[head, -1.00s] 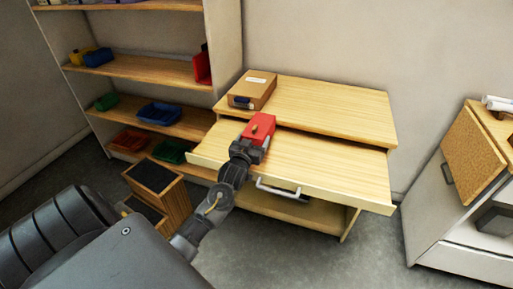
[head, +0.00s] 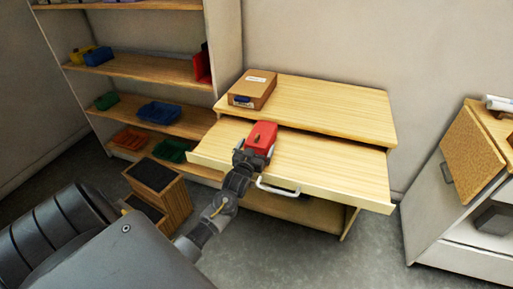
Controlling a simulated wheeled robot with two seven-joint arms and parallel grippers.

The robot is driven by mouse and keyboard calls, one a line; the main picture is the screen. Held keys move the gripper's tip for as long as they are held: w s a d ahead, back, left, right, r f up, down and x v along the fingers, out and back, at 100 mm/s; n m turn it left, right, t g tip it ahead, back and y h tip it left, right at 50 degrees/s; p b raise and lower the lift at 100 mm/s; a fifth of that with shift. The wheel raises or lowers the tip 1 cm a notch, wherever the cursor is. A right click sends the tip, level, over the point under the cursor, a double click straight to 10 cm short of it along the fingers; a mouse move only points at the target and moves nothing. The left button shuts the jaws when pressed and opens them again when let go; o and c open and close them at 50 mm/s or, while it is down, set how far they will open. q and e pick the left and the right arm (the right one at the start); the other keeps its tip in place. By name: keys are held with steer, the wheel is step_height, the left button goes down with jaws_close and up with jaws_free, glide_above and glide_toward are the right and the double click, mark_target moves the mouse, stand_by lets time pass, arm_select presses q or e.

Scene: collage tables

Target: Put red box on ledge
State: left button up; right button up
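The red box (head: 262,135) sits on the pulled-out wooden ledge (head: 330,168) of the desk, near its left part. My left gripper (head: 255,153) is at the near end of the box, low over the ledge. Its fingers look spread, one to each side of the box's near end, and look open. Whether a finger still touches the box is hard to tell. The gripper hides part of the box's near end. My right gripper is not in view.
A brown cardboard box (head: 254,88) stands on the desk's upper top (head: 330,105). A handle (head: 278,188) sticks out at the ledge's front. Shelves with coloured bins (head: 158,112) stand left. The ledge's right part is clear.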

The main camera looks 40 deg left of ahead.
arm_select(q)
steer(key=shift+r, duration=0.1)
steer(key=shift+s, duration=0.1)
steer(key=b+v, duration=0.1)
steer(key=v, duration=1.1)
steer(key=shift+d, duration=0.1)
